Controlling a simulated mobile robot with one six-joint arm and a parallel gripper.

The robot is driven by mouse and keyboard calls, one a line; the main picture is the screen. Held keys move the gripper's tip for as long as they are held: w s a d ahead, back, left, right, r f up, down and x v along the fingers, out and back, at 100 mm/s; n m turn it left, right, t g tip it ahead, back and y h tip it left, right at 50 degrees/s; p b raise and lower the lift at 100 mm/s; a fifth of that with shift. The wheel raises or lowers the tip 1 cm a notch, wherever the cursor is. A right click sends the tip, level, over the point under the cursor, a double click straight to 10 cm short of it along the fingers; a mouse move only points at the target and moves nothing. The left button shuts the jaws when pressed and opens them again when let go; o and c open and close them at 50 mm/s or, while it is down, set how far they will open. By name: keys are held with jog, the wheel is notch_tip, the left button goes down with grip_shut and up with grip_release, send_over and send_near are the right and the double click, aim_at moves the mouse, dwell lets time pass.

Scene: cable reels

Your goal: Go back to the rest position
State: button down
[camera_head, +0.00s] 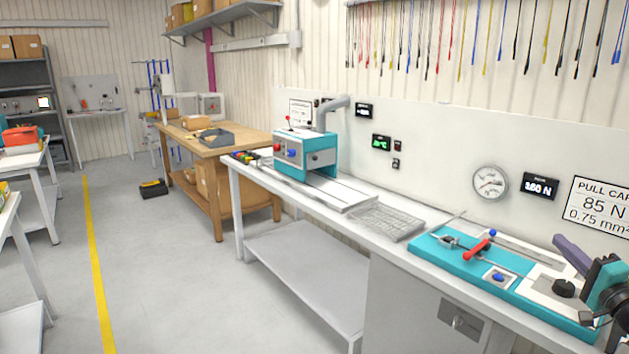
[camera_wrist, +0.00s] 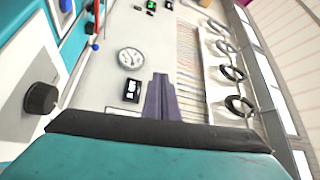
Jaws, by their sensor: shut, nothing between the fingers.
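My gripper (camera_head: 560,241) is at the far right of the head view, its purple fingers pointing up and left above the right end of the teal test fixture (camera_head: 455,254). In the wrist view my gripper (camera_wrist: 160,78) shows its purple fingers together, with nothing between them. The fingers look apart from the fixture. A black knob (camera_head: 564,288) on a pale plate sits just below the gripper in the head view; in the wrist view it is at the left (camera_wrist: 41,98).
The long white bench (camera_head: 350,210) carries a teal and white machine (camera_head: 305,153) and a grey grid plate (camera_head: 385,221). A round dial (camera_head: 490,182) and a display reading about 160 N (camera_head: 539,186) are on the wall panel. The grey floor at left is largely clear.

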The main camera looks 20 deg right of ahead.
jog(key=w+a+f+n+g+y, duration=0.1)
jog(key=w+a+f+y, duration=0.3)
jog(key=w+a+f, duration=0.55)
jog(key=w+a+f+n+y, duration=0.2)
jog(key=w+a+f+y, duration=0.35)
jog(key=w+a, duration=0.7)
jog(key=w+a+f+n+g+y, duration=0.2)
jog(key=w+a+f+g, duration=0.15)
jog(key=a+f, duration=0.9)
jog(key=w+a+f+n+g+y, duration=0.2)
jog(key=w+a+f+g, duration=0.15)
jog(key=a+f, duration=0.9)
jog(key=s+a+f+n+g, duration=0.3)
jog(key=s+a+f+g, duration=0.2)
jog(key=s+a+f, duration=0.6)
jog(key=s+a+f+n+g, duration=0.3)
jog(key=s+a+f+g, duration=0.5)
jog(key=a, duration=0.5)
jog(key=s+f+n+g+h, duration=0.1)
jog(key=s+f+n+h, duration=0.1)
jog(key=s+f, duration=0.4)
jog(key=s+f+n+g+h, duration=0.15)
jog(key=s+f, duration=0.25)
jog(key=s, duration=0.5)
jog(key=s+d+f+n+g+h, duration=0.1)
jog(key=s+d+h, duration=0.3)
jog(key=d, duration=0.5)
jog(key=shift+n+h, duration=0.35)
jog(key=shift+h, duration=0.05)
